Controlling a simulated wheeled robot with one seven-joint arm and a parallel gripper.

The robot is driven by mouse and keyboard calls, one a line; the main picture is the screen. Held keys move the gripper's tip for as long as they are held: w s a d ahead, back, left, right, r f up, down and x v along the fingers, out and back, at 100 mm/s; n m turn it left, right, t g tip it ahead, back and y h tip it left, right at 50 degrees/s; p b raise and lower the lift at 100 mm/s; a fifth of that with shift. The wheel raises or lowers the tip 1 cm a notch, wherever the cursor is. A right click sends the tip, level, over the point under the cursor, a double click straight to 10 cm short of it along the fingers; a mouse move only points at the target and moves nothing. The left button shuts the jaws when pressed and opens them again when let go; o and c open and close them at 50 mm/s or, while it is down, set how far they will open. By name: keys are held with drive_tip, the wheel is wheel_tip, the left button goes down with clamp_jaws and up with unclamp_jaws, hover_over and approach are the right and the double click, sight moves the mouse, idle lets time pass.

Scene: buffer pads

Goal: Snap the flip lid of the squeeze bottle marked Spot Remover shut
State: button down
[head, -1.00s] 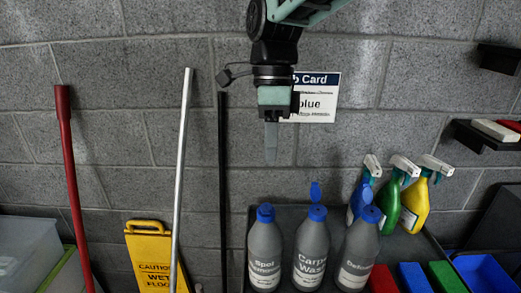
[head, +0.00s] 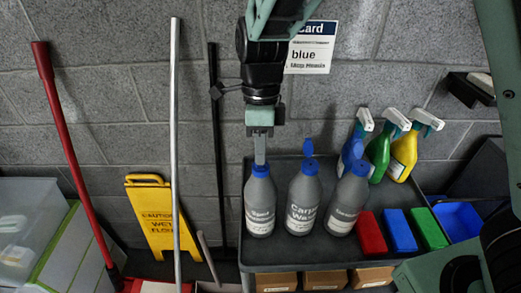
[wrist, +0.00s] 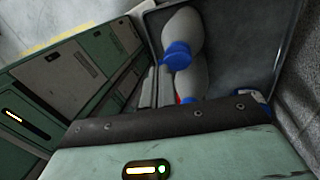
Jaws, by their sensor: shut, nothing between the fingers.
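The Spot Remover bottle (head: 259,208) is the left of three grey squeeze bottles on a dark tray top (head: 290,256); its label is blurred now. Its blue cap (head: 261,171) shows no raised flap and looks shut, though the finger partly covers it. The middle bottle, Carpet Wash (head: 303,203), has its blue lid (head: 308,148) standing up. My gripper (head: 260,160) points down with its fingers together and empty, the tips at or just above the left cap; contact is unclear. The wrist view shows a blue cap (wrist: 177,55) and grey bottles, which ones I cannot tell.
A third grey bottle (head: 348,205) stands to the right, close by. Behind it are blue, green and yellow spray bottles (head: 404,152). Red, blue and green blocks (head: 400,231) lie right of the bottles. Poles and a yellow wet-floor sign (head: 152,217) stand left.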

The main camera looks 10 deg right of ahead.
drive_tip(key=shift+s+f, duration=0.15)
drive_tip(key=shift+f, duration=0.45)
drive_tip(key=shift+s+f+p, duration=0.5)
drive_tip(key=shift+f+p, duration=0.15)
drive_tip(key=shift+p, duration=0.4)
drive_tip(key=shift+s+f, duration=0.2)
drive_tip(key=shift+f, duration=0.25)
drive_tip(key=shift+r, duration=0.15)
